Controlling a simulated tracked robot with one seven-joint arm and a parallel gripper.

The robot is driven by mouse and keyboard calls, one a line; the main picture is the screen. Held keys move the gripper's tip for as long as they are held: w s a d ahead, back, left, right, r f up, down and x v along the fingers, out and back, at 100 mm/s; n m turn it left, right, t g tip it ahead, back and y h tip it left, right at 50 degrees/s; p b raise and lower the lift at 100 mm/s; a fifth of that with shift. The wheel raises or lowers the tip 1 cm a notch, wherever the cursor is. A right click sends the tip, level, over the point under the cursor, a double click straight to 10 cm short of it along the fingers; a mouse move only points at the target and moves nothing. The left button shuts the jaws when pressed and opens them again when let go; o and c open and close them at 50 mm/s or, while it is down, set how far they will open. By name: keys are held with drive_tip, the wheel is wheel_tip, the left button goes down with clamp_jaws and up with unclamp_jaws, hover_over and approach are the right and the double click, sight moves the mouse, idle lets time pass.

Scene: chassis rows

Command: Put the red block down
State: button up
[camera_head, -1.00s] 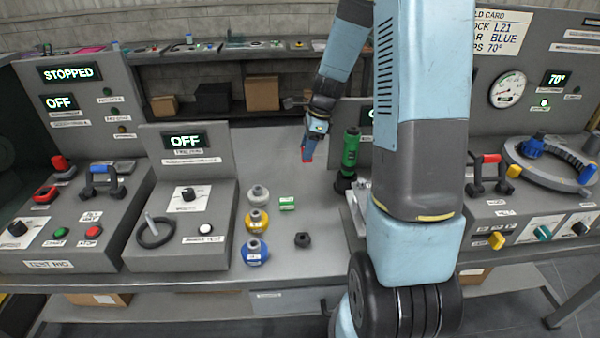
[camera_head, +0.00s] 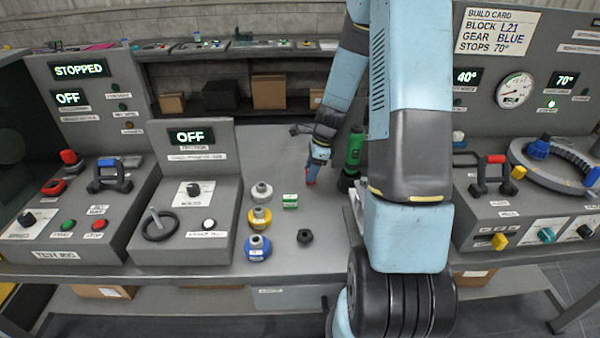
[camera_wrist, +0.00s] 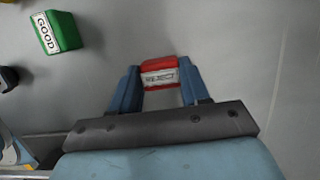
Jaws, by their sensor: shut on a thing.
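The red block (camera_wrist: 159,67) is between the two fingers of my gripper (camera_wrist: 159,88) in the wrist view, with a white label on its face. I cannot read the label surely. In the head view my gripper (camera_head: 311,175) points down at the table (camera_head: 270,155), and a small red part of the block (camera_head: 311,181) shows at its tip. The block is low over the grey table top; I cannot tell whether it touches it.
A green block (camera_head: 290,201) labelled GOOD (camera_wrist: 57,33) lies left of my gripper. Silver, yellow and blue gears (camera_head: 258,247) stand in a row beside it. A black nut (camera_head: 305,237) lies in front. A green bottle-like tool (camera_head: 354,150) stands close on the right.

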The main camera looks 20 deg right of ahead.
drive_tip(key=o, duration=1)
drive_tip(key=shift+o, duration=0.2)
